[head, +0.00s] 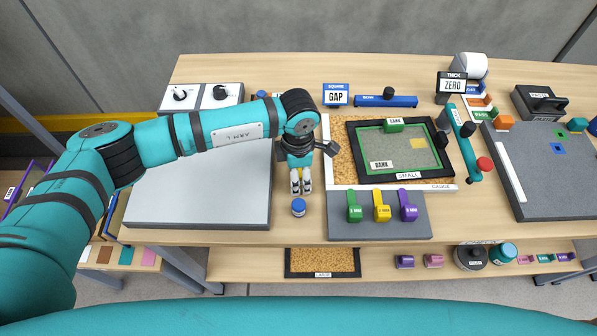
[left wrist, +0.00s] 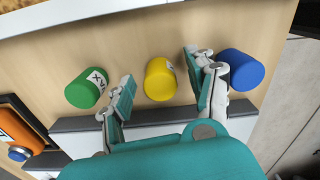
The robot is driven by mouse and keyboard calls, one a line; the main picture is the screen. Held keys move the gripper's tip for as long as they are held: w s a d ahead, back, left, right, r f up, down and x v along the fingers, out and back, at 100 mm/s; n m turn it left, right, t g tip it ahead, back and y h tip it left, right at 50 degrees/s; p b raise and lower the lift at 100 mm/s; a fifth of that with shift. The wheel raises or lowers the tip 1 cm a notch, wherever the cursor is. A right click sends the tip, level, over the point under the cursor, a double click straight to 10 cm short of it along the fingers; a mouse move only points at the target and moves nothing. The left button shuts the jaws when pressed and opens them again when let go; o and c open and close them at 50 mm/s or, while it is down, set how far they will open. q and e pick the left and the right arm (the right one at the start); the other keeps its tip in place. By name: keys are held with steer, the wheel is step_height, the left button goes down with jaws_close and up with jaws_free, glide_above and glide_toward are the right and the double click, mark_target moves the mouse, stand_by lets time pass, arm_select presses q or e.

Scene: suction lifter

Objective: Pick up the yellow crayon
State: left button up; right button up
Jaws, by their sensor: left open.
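The yellow crayon (left wrist: 160,79) is a short, thick cylinder on the wooden table in the left wrist view. My left gripper (left wrist: 161,70) is open, with one finger on each side of it. A gap shows between each finger and the crayon. In the head view my left gripper (head: 301,186) points down over the table strip between the pale grey panel and the cork board. The arm and gripper mostly hide the yellow crayon there. My right gripper is not in view.
A green crayon (left wrist: 87,88) and a blue crayon (left wrist: 241,70) flank the fingers closely. The blue one also shows in the head view (head: 298,208). The grey panel (head: 205,205) lies left, the cork board (head: 341,165) right. A black-framed screen (head: 352,150) lies on the board.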

arm_select(q)
steer(key=shift+f, duration=0.4)
steer(key=c, duration=0.7)
jaws_close()
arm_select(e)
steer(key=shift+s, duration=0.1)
arm_select(q)
steer(key=shift+r, duration=0.15)
steer(key=shift+r, duration=0.35)
step_height(320, 180, up, 9)
steer(key=b, duration=0.3)
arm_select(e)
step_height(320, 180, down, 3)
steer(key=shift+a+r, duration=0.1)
